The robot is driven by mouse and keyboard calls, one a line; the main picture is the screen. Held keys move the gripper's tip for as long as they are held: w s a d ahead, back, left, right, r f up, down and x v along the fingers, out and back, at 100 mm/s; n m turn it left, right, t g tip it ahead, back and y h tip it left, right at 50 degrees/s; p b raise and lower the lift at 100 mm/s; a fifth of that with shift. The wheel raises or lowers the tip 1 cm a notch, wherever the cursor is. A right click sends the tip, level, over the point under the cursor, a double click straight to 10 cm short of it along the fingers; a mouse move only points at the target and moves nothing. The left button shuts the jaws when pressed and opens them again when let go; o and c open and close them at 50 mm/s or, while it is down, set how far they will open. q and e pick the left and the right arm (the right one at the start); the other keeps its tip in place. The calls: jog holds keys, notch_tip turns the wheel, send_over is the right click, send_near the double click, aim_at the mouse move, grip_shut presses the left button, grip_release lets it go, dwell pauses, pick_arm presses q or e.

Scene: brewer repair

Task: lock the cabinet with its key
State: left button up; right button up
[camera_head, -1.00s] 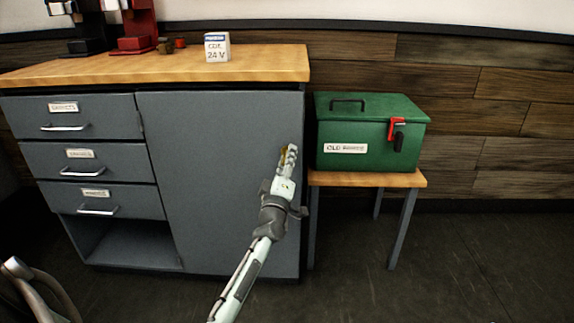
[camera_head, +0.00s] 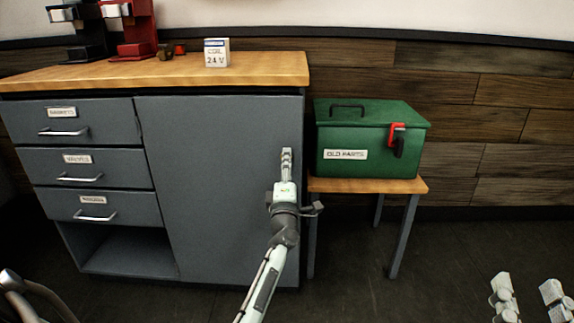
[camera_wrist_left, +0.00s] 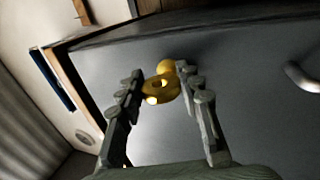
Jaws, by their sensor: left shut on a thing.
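The grey cabinet (camera_head: 215,190) stands at left centre with its plain door shut. My left gripper (camera_head: 286,155) is in front of the door near its right edge. In the left wrist view its fingers (camera_wrist_left: 162,92) are shut on a brass key (camera_wrist_left: 158,90) with a ring-shaped bow. A round brass piece (camera_wrist_left: 167,66), which looks like the lock, shows on the door right behind the key. I cannot tell how far the key is in it. In the head view the gripper hides key and lock. My right gripper (camera_head: 528,292) is low at the right, fingers apart and empty.
The wooden top (camera_head: 150,75) carries a white coil box (camera_head: 217,53) and machines. A green box (camera_head: 370,140) with a red latch stands on a small table (camera_head: 410,186) close right of the cabinet.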

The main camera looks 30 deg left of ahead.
pick_arm(q)
jog(key=o, duration=1.2)
jog(key=v, duration=1.2)
